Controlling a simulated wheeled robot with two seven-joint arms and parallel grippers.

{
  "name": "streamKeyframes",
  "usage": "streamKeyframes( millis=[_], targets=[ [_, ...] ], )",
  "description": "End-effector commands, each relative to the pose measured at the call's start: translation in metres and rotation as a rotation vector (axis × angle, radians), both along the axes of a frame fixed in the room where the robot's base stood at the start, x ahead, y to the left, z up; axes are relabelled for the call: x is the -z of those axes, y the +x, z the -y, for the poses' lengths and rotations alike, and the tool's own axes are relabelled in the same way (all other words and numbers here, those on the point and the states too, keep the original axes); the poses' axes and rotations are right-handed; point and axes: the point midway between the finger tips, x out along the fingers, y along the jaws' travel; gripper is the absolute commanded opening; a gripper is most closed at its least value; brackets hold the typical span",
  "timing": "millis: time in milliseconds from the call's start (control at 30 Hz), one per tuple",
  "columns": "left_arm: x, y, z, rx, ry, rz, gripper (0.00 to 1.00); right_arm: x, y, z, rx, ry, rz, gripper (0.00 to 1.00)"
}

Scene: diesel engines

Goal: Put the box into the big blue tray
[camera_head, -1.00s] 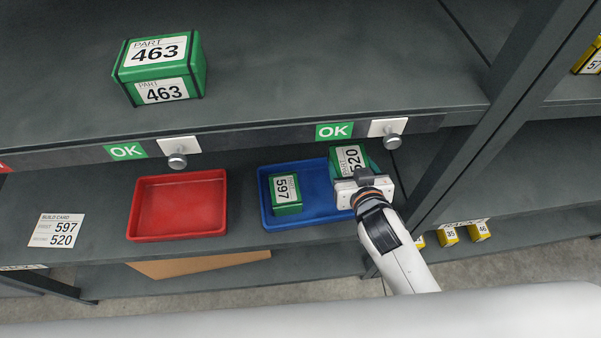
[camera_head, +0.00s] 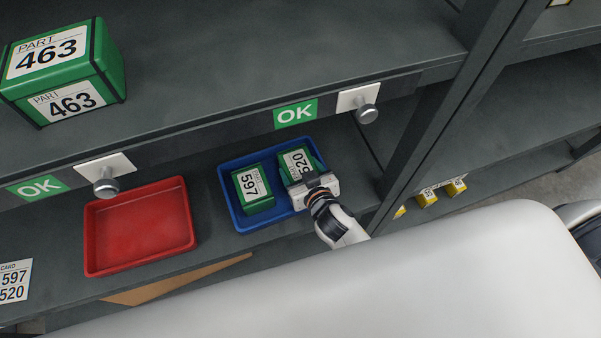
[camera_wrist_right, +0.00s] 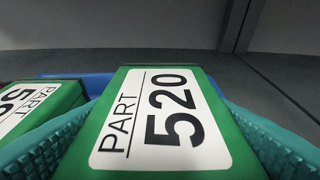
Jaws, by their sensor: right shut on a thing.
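The green box marked 520 (camera_head: 297,160) is at the right part of the big blue tray (camera_head: 236,215), within its outline in the head view. My right gripper (camera_head: 308,177) is shut on this box. In the right wrist view its teal fingers lie along both sides of the 520 box (camera_wrist_right: 165,120). I cannot tell whether the box touches the tray floor. A green box marked 597 (camera_head: 252,190) sits in the left part of the tray, close beside it. It also shows at the left of the wrist view (camera_wrist_right: 35,110). My left gripper is not in view.
A red tray (camera_head: 140,228), empty, stands left of the blue one. A build card (camera_head: 14,282) reading 597 and 520 lies at the far left. A box marked 463 (camera_head: 65,72) stands on the upper shelf, whose edge overhangs behind the trays. A shelf post rises at the right.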

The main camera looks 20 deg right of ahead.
Motion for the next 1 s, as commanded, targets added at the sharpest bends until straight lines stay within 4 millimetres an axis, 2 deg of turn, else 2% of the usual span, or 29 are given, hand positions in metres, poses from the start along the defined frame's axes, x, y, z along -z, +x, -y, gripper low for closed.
streamKeyframes(
  millis=[100, 467, 500, 600, 900, 1000],
  targets=[
    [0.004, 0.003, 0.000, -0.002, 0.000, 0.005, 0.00, 0.012, 0.001, 0.000, -0.001, 0.002, 0.003, 0.34],
    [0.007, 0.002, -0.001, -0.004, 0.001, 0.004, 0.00, 0.015, 0.001, 0.000, -0.001, 0.002, 0.004, 0.34],
    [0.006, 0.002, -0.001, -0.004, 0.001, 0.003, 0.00, 0.015, 0.000, 0.000, -0.001, 0.000, 0.001, 0.79],
    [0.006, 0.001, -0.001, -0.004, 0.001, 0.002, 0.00, 0.015, 0.000, 0.000, -0.001, 0.000, 0.000, 0.94],
    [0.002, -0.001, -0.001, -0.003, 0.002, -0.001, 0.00, 0.010, 0.000, 0.000, -0.001, 0.000, 0.000, 0.94],
    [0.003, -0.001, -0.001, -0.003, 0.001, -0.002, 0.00, 0.008, -0.012, 0.001, -0.001, 0.001, -0.002, 0.94]
  ],
)
